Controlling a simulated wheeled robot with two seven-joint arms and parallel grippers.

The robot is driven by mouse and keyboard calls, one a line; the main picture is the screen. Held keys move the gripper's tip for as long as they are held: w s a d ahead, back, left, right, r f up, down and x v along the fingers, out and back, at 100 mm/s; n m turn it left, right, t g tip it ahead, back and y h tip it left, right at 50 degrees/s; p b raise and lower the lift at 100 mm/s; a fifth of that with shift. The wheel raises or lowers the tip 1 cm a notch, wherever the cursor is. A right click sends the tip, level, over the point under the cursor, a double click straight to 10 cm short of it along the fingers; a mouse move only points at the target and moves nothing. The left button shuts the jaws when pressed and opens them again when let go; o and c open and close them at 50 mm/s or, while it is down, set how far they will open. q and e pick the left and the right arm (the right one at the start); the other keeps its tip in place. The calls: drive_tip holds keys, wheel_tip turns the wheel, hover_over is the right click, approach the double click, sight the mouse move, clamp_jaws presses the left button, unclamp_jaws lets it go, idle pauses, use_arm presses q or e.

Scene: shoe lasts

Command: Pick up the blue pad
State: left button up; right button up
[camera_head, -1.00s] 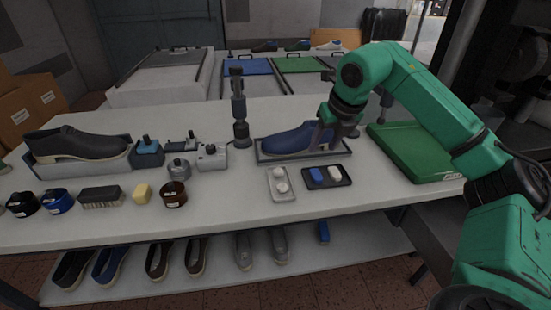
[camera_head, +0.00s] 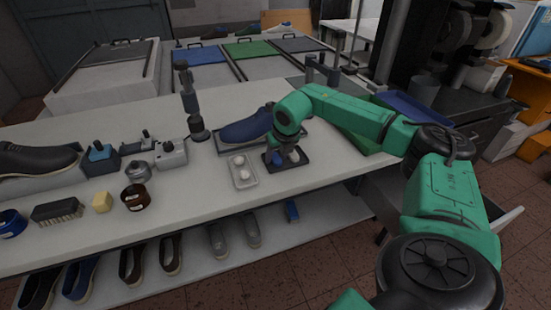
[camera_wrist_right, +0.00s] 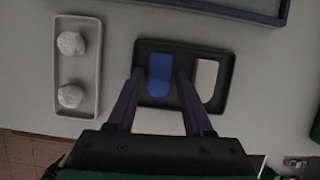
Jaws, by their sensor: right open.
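The blue pad (camera_wrist_right: 160,72) lies in a small black tray (camera_wrist_right: 184,47), beside a white pad (camera_wrist_right: 206,78). In the head view the blue pad (camera_head: 277,160) is partly covered by my right gripper (camera_head: 284,150). In the right wrist view my right gripper (camera_wrist_right: 160,76) is open, with one finger on each side of the blue pad. I cannot tell whether the fingers touch it. My left gripper is not in view.
A pale tray with two white lumps (camera_head: 242,171) stands just left of the black tray. A blue shoe (camera_head: 247,127) on a grey tray lies behind. A dark post (camera_head: 190,100) stands at left.

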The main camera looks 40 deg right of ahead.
drive_tip(key=shift+r, duration=0.1)
clamp_jaws()
